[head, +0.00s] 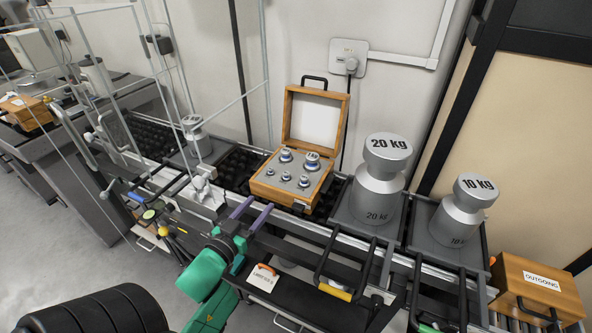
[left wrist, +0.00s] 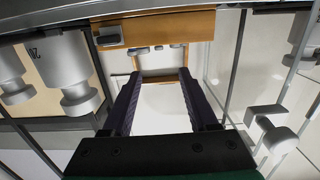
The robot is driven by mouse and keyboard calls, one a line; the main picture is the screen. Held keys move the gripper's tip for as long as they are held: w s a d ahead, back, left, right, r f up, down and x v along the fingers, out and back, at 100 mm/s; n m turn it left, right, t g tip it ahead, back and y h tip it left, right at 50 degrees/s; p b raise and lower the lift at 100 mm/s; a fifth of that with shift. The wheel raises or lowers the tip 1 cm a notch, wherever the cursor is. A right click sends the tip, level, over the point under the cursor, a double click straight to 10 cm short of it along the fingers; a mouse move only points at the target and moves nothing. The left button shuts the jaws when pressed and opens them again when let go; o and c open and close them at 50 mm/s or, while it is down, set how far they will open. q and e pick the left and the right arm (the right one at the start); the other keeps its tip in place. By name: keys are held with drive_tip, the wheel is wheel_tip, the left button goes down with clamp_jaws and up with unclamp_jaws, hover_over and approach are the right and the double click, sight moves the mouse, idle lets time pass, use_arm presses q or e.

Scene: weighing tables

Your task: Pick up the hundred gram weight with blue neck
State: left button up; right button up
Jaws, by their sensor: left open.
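An open wooden case (head: 318,202) stands on the bench with its lid raised, holding several silver knobbed weights. Two larger ones stand in the back row, the back left weight (head: 285,156) and the back right weight (head: 312,161), both showing blue at the neck. Smaller weights (head: 286,177) form the front row. Their markings are too small to read, so I cannot tell which is the hundred gram one. My left gripper (head: 255,208) is open and empty, its purple fingers in front of the case's near left side. In the left wrist view the open fingers (left wrist: 158,74) point at the case (left wrist: 200,25).
A 20 kg weight (head: 378,180) and a 10 kg weight (head: 464,210) stand right of the case. Another large weight (head: 196,138) stands left, near thin upright rods. A wooden OUTGOING box (head: 541,281) is at the far right. Black handles rise along the bench front.

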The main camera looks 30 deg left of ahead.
use_arm(q)
approach(285, 175)
drive_tip(key=shift+w+a+r, duration=0.15)
drive_tip(key=shift+w, duration=0.3)
drive_tip(key=shift+w+a+r, duration=0.1)
drive_tip(key=shift+w+r, duration=0.05)
drive_tip(key=shift+w, duration=0.25)
drive_tip(key=w, duration=0.4)
drive_tip(key=w+f, duration=0.1)
drive_tip(key=w, duration=0.2)
drive_tip(key=shift+a, duration=0.25)
drive_tip(key=shift+s, duration=0.1)
clamp_jaws()
use_arm(e)
drive_tip(key=s, duration=0.3)
drive_tip(key=shift+d+f, duration=0.1)
drive_tip(key=shift+f, duration=0.05)
